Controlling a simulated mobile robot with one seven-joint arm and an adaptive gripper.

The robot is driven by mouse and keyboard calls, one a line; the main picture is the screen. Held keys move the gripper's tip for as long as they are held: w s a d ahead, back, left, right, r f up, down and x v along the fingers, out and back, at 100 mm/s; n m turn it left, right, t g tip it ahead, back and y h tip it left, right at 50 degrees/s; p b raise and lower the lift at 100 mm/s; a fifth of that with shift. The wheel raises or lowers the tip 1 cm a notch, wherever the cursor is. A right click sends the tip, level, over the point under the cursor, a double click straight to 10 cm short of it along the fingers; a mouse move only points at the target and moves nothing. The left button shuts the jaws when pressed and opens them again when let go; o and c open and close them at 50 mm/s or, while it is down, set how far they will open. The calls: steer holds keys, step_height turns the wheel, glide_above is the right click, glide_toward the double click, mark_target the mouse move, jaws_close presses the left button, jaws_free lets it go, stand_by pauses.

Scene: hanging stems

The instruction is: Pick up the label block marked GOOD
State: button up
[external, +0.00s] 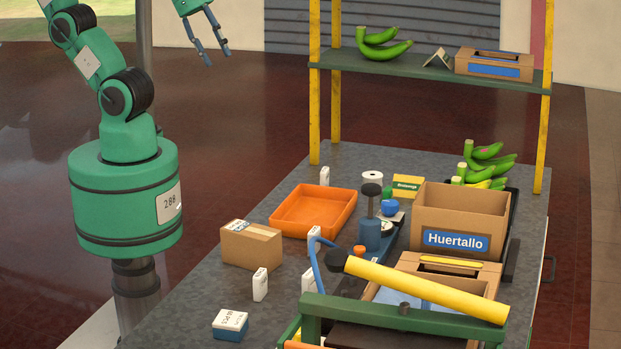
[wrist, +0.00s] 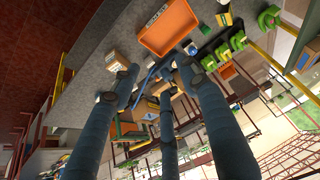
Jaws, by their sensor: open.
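Several small white upright blocks stand on the grey table: one in front of the cardboard box (external: 260,284), one at the orange tray's near right corner (external: 314,240), one lower right of that (external: 308,280), and one behind the tray (external: 325,175). Any marking on them is too small to read, so I cannot tell which says GOOD. My gripper (external: 215,58) is open and empty, high at the top left, away from the table. In the wrist view its blue fingers (wrist: 158,76) are spread, with nothing between them held.
The orange tray (external: 277,217), the Huertallo box (external: 418,243), a blue-and-white box (external: 230,324) and a yellow tube (external: 430,289) crowd the table. A green shelf (external: 385,75) on yellow posts holds bananas (external: 380,46). The table's left front strip is fairly clear.

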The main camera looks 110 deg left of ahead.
steer(key=shift+w, duration=0.1)
steer(key=m+g+p, duration=0.6)
steer(key=m+p, duration=0.1)
steer(key=m, duration=1.1)
glide_above(313, 230)
step_height(313, 230, down, 26)
steer(key=shift+r, duration=0.2)
steer(key=shift+f, duration=4.3)
